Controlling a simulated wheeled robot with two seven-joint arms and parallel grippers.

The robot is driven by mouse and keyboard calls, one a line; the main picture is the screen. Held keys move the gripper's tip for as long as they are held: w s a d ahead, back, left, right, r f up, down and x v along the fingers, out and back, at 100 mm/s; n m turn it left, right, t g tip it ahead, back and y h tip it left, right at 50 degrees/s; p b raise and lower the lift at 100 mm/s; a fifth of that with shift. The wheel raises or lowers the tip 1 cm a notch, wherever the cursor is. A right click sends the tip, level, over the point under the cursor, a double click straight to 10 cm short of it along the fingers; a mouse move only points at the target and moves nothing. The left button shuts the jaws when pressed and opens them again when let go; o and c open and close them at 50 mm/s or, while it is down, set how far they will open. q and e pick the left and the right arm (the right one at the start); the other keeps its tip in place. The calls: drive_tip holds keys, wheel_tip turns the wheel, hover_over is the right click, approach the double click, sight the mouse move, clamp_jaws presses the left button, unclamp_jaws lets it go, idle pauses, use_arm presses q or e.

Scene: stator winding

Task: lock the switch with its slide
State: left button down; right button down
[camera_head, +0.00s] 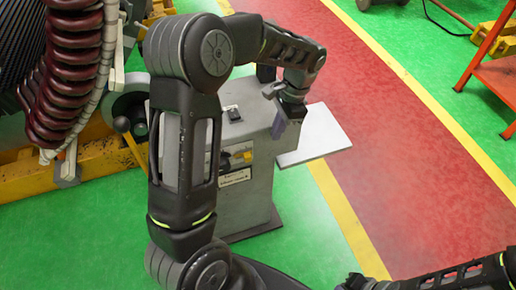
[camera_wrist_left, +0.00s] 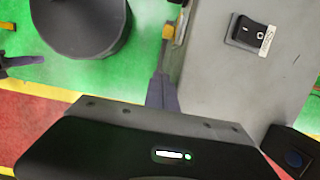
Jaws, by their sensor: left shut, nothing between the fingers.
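A black rocker switch (camera_head: 233,113) is set in the top of a grey cabinet (camera_head: 247,185). In the left wrist view the switch (camera_wrist_left: 252,33) is at the upper right, marked "I" and "O". A small pale slide piece (camera_wrist_left: 267,41) with lettering lies along its right end, by the "O". My left gripper (camera_head: 278,126) is shut and empty beside the cabinet's right side, apart from the switch. In the left wrist view its fingers (camera_wrist_left: 163,85) point up beside the cabinet's edge, left of the switch.
A pale flat plate (camera_head: 313,137) sticks out right of the cabinet. A large coil machine (camera_head: 75,70) on a yellow frame stands at the left. An orange stand (camera_head: 492,75) is at the far right. The red floor lane (camera_head: 400,150) is clear.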

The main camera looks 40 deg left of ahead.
sight(250, 155)
use_arm(q)
drive_tip(key=x, duration=0.7)
drive_tip(key=shift+s+p, duration=0.1)
drive_tip(key=shift+p, duration=0.25)
drive_tip(key=shift+s+a+r+p, duration=0.2)
drive_tip(key=shift+s+a+p, duration=0.3)
drive_tip(key=shift+s+a, duration=0.55)
drive_tip(key=shift+s, duration=0.5)
drive_tip(key=shift+f, duration=0.1)
drive_tip(key=shift+s+a, duration=0.7)
drive_tip(key=shift+s, duration=0.2)
